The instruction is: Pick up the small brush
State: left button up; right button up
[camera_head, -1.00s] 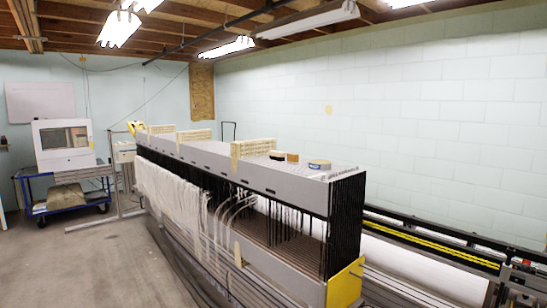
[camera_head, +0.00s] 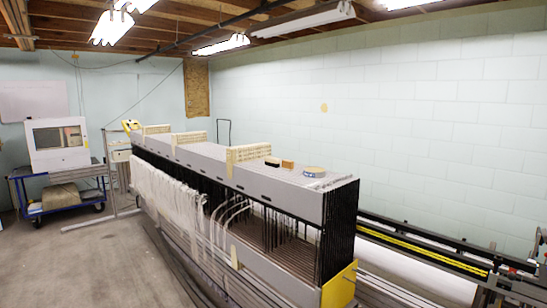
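On the grey top of the long loom frame (camera_head: 235,165) lie a few small items near its near end. One is a small dark item with a light edge (camera_head: 272,162), which may be the small brush; it is too small to be sure. Beside it is a small brown block (camera_head: 287,165), and a round tape roll with a blue label (camera_head: 314,172) lies to the right. Neither of my grippers shows in the head view.
Cream slatted blocks (camera_head: 248,154) stand across the loom top. White yarn (camera_head: 165,195) hangs along its left side. A blue cart (camera_head: 60,195) with a white box stands at far left. Grey floor (camera_head: 85,265) is open at the left. A black and yellow rail (camera_head: 430,248) runs at right.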

aim_at(272, 162)
jog(key=i+j+z, duration=0.1)
jog(key=z, duration=0.3)
jog(key=i+j+z, duration=0.1)
jog(key=z, duration=0.3)
jog(key=i+j+z, duration=0.2)
jog(key=j, duration=0.4)
jog(key=i+j+z, duration=0.15)
jog(key=j, duration=0.45)
jog(key=j+z, duration=0.2)
jog(key=j, duration=0.45)
jog(key=i+j+z, duration=0.15)
jog(key=j, duration=0.5)
